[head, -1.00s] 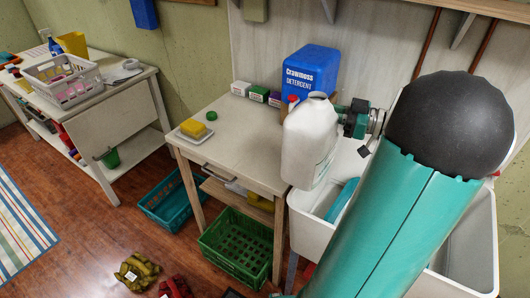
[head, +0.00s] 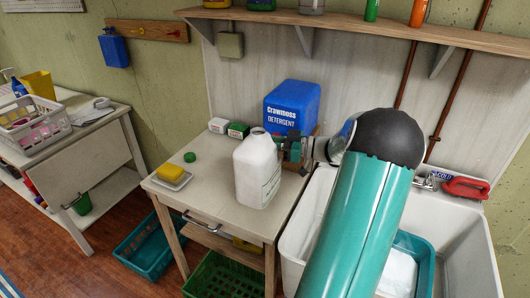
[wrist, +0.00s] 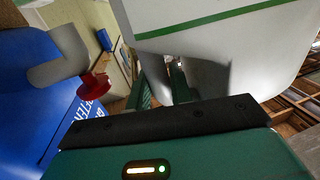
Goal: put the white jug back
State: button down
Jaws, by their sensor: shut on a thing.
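The white jug (head: 256,172) is upright at the right part of the small wooden table, in front of the blue detergent container (head: 290,108). My gripper (head: 285,148) is shut on the jug from its right side. I cannot tell whether the jug's base touches the tabletop or hangs just above it. In the wrist view, the jug (wrist: 220,60) fills the upper right with a green stripe on it, and the blue container (wrist: 35,110) is close on the left. My arm hides part of the sink.
A shelf (head: 350,27) with bottles hangs above. The sink (head: 465,235) is at right.

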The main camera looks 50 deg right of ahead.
jog(key=shift+w+d+f, duration=0.3)
jog(key=shift+w+f, duration=0.1)
jog(key=shift+f, duration=0.25)
jog(key=shift+w+f, duration=0.15)
jog(key=shift+f, duration=0.75)
jog(key=shift+w+f, duration=0.1)
jog(key=shift+f, duration=0.75)
jog(key=c, duration=1.5)
grip_release()
jog(key=shift+f, duration=0.15)
jog(key=shift+s+d, duration=0.15)
jog(key=v, duration=1.1)
jog(key=shift+s+d, duration=0.15)
jog(key=shift+s, duration=0.1)
